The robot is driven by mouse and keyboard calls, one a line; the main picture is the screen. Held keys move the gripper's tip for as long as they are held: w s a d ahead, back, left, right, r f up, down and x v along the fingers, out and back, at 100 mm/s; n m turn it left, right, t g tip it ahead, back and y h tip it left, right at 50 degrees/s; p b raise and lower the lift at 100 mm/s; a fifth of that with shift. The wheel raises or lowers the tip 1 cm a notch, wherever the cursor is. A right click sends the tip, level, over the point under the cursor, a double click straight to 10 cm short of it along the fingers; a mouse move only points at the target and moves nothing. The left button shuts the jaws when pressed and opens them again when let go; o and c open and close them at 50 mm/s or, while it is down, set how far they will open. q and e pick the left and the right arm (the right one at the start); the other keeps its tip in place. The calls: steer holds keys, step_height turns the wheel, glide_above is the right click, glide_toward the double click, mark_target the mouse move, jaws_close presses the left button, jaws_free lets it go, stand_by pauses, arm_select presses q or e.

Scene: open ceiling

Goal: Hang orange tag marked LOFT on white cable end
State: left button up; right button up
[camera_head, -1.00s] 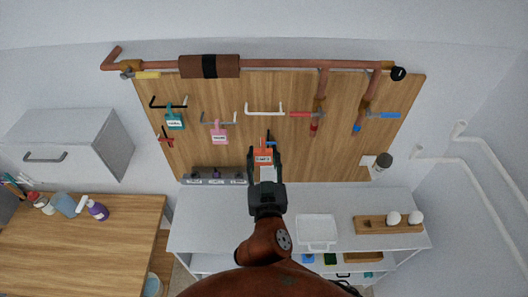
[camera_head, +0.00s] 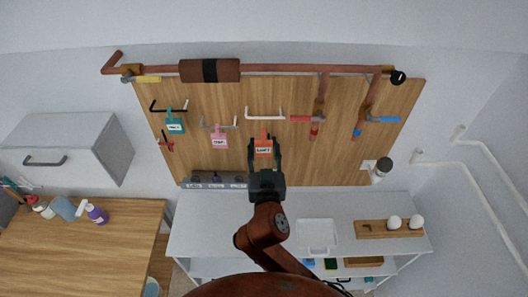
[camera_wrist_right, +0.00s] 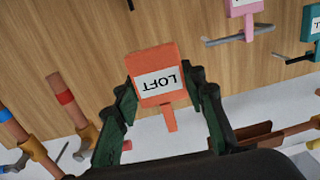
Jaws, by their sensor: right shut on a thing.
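The orange tag (camera_head: 263,148) marked LOFT is between the fingers of my right gripper (camera_head: 264,152), in front of the wooden board. In the right wrist view the tag (camera_wrist_right: 158,66) shows its white label upside down, with its narrow orange strap pointing down the picture. The right gripper (camera_wrist_right: 160,88) is shut on the tag, one dark finger on each side. The white cable (camera_head: 265,117), with both ends turned up, is on the board above the tag in the head view. Nothing hangs on it. The left gripper is not in view.
A teal tag (camera_head: 175,126) hangs at the black cable (camera_head: 169,107), and a pink tag (camera_head: 219,142) at the grey cable (camera_head: 232,126). Copper pipes with red and blue valve handles (camera_head: 383,119) are on the right. A white bench (camera_head: 210,225) stands below the board.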

steer(key=shift+w+b, duration=0.3)
steer(key=shift+w, duration=4.1)
steer(key=shift+f+b, duration=0.6)
steer(key=shift+f, duration=0.15)
steer(key=o, duration=1.2)
